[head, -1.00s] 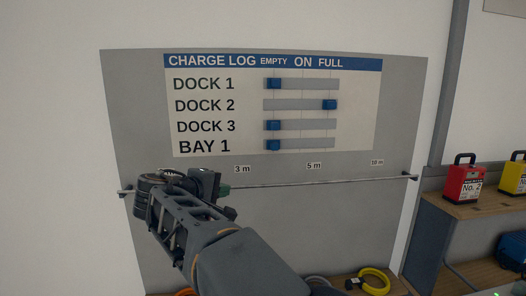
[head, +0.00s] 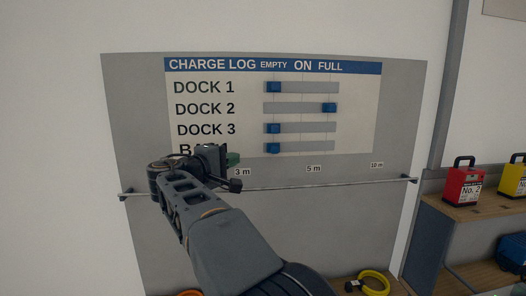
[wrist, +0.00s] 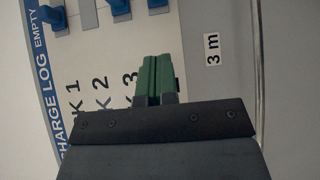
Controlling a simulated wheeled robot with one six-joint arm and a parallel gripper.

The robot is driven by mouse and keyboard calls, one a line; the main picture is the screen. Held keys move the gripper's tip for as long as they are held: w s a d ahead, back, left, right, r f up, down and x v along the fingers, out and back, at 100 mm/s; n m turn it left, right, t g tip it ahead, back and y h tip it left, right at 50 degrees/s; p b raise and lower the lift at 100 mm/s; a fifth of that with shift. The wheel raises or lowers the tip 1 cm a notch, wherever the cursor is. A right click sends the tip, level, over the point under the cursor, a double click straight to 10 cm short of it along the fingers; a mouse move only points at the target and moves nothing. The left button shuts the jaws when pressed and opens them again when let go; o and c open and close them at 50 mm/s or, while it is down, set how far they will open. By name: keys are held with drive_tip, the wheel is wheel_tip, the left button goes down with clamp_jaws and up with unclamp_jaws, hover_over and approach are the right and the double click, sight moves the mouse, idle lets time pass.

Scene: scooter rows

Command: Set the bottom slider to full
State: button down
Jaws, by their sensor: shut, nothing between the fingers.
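The CHARGE LOG board (head: 360,110) has several slider rows. The bottom row is BAY 1; my gripper partly covers its label. Its blue knob (head: 274,149) sits at the left end of the grey track (head: 310,147), under EMPTY. In the wrist view this knob (wrist: 157,3) is cut off by the top edge, beyond my fingertips. My gripper (head: 234,159) has green fingertips, shut and empty. It is in front of the board, left of the bottom knob and apart from it in the picture. The fingers also show in the wrist view (wrist: 153,78).
The DOCK 1 knob (head: 274,87) and DOCK 3 knob (head: 274,128) are at EMPTY; the DOCK 2 knob (head: 329,107) is under FULL. A metal rail (head: 330,185) crosses below the sliders. A shelf with a red case (head: 465,186) stands at right.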

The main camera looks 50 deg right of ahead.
drive_tip(key=p, duration=0.2)
approach(271, 150)
drive_tip(key=w+d, duration=0.3)
drive_tip(key=shift+w+d+r, duration=0.15)
drive_tip(key=shift+w+d, duration=0.1)
drive_tip(key=shift+w, duration=0.05)
drive_tip(key=shift+s+d+p, duration=0.6)
drive_tip(key=shift+s+d, duration=0.3)
drive_tip(key=shift+d, duration=0.3)
drive_tip(key=shift+s+d, duration=0.3)
drive_tip(key=shift+d, duration=0.2)
drive_tip(key=shift+f, duration=0.2)
